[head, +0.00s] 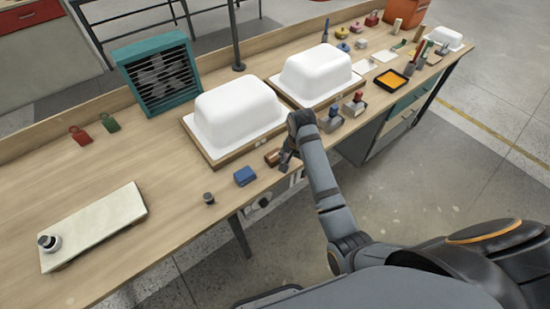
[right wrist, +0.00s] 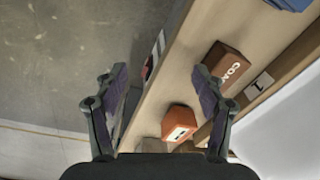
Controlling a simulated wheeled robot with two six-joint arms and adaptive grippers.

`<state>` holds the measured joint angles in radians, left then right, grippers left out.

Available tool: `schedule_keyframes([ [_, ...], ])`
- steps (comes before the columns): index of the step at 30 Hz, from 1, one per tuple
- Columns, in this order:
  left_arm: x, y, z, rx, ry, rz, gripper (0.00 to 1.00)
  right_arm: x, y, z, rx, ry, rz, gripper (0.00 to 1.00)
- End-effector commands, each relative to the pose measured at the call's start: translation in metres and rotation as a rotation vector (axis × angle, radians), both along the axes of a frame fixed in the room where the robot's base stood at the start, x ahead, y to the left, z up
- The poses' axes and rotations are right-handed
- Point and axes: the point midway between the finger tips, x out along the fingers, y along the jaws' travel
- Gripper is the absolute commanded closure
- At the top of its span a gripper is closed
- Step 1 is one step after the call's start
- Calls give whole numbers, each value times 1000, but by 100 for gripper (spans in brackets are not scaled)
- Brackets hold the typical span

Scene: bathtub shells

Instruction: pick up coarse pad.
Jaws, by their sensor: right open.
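The coarse pad is a brown block with white letters starting "COA" (right wrist: 226,66) in the right wrist view. It lies on the bench just beside the right fingertip. In the head view the brown block (head: 272,157) lies at the front of a white shell's board, partly hidden by my gripper. My right gripper (head: 287,161) is above the bench's front edge, right next to the pad. My left gripper is not in view.
A blue block (head: 244,176) lies left of the pad. Two white tub shells (head: 238,110) (head: 316,72) on wooden boards stand behind. An orange-red block with a white label (right wrist: 181,122) is near the right finger. A pale panel (head: 95,225) lies at left.

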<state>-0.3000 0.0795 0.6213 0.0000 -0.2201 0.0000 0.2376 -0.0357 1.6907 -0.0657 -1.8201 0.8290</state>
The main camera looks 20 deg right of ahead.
Motion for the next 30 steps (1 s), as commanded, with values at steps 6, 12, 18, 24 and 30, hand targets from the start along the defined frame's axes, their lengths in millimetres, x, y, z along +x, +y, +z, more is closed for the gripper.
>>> schedule_keyframes([
  [6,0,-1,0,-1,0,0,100,54,27,38,43,57,-224,30],
  [12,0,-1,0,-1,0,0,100,79,43,68,48,98,-367,30],
  [18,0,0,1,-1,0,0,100,80,44,64,48,105,-383,30],
  [24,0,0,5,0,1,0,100,80,44,30,47,106,-381,30],
  [30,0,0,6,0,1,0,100,80,44,17,48,102,-381,30],
])
